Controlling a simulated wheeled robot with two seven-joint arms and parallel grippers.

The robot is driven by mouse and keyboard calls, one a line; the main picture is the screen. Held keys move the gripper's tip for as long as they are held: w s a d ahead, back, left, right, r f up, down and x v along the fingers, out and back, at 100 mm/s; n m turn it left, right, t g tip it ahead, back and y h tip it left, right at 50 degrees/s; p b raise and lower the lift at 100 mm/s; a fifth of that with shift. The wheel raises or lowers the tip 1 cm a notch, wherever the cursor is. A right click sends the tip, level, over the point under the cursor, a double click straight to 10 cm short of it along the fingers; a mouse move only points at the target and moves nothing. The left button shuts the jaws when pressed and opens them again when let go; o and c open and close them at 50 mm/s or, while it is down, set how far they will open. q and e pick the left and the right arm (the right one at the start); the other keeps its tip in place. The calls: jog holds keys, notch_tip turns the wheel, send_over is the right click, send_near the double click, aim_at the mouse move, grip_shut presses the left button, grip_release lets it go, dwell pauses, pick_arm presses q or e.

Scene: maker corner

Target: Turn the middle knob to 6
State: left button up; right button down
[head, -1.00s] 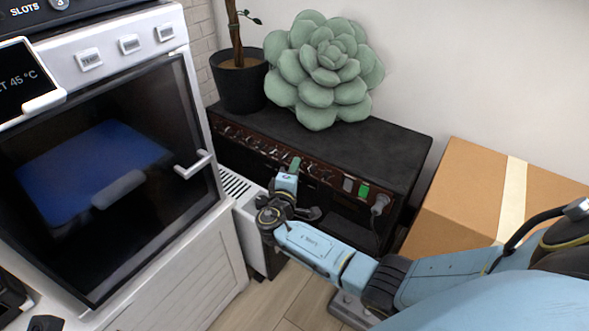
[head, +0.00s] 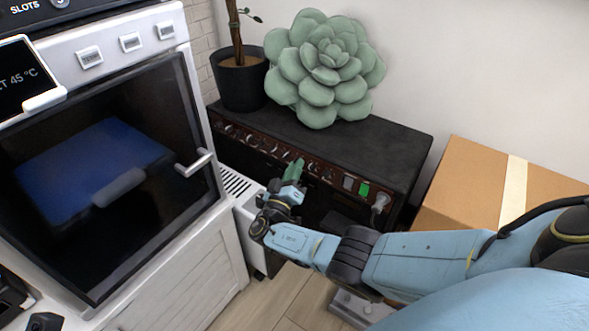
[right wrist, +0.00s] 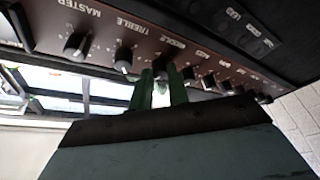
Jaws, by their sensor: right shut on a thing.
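The black amplifier (head: 345,142) stands against the wall, with a row of knobs along its brown front panel (head: 243,136). In the right wrist view the panel (right wrist: 140,30) carries the labels MASTER, TREBLE and MIDDLE. My right gripper (head: 297,168) is at this panel, its green fingers also showing in the right wrist view (right wrist: 163,80). They are shut on the middle knob (right wrist: 160,66), below the MIDDLE label. The fingers hide most of this knob, and I cannot read its setting. My left gripper is not in view.
The treble knob (right wrist: 123,60) and master knob (right wrist: 76,45) sit beside the fingers, with more knobs on the other side. A green succulent cushion (head: 325,70) and a potted plant (head: 240,82) stand on the amplifier. An oven (head: 100,180) is left, a cardboard box (head: 470,190) right.

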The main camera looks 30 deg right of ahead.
jog(key=shift+m+g+h, duration=0.3)
jog(key=shift+m, duration=0.4)
jog(key=c, duration=1.3)
grip_release()
jog(key=shift+c, duration=0.2)
jog(key=v, duration=1.3)
jog(key=shift+s+a+f, duration=0.1)
jog(key=shift+f, duration=0.05)
